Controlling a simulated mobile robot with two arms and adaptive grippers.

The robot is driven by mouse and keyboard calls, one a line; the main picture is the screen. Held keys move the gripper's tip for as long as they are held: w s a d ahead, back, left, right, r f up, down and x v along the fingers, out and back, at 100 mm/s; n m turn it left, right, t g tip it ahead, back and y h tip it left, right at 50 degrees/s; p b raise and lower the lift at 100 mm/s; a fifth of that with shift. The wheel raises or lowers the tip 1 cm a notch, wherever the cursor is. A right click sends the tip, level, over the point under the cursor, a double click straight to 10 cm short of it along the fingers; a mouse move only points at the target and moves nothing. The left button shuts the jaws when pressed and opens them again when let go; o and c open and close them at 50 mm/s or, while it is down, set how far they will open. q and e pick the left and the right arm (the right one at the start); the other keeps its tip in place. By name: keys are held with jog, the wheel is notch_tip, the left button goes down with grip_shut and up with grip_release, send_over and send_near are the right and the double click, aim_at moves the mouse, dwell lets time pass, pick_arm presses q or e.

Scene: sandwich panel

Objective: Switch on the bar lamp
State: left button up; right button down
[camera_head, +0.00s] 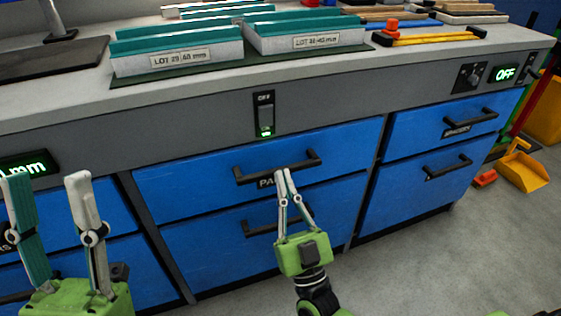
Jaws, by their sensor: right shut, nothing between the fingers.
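A rocker switch (264,113) is set in the grey front panel of the bench, above a blue drawer. "OFF" is printed at its top and a small green light glows at its bottom. My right gripper (283,171) is shut and empty. Its fingertips point up, below and slightly right of the switch, and overlap the upper drawer's handle in the picture; I cannot tell whether they touch it. My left gripper (47,178) is open and empty at the lower left, in front of the left drawers. No bar lamp is clearly identifiable.
A knob (470,77) and a lit "OFF" display (504,74) are on the panel's right. Another display (27,168) is at left. Black drawer handles (278,167) stick out below. Labelled panel stacks (180,60) stand on the bench. A yellow dustpan (524,171) lies on the floor.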

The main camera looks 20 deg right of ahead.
jog(key=shift+w+f+v, duration=0.15)
jog(key=shift+v, duration=0.75)
jog(key=shift+w+f+v, duration=0.1)
jog(key=shift+f+v, duration=0.05)
jog(key=shift+v, duration=0.75)
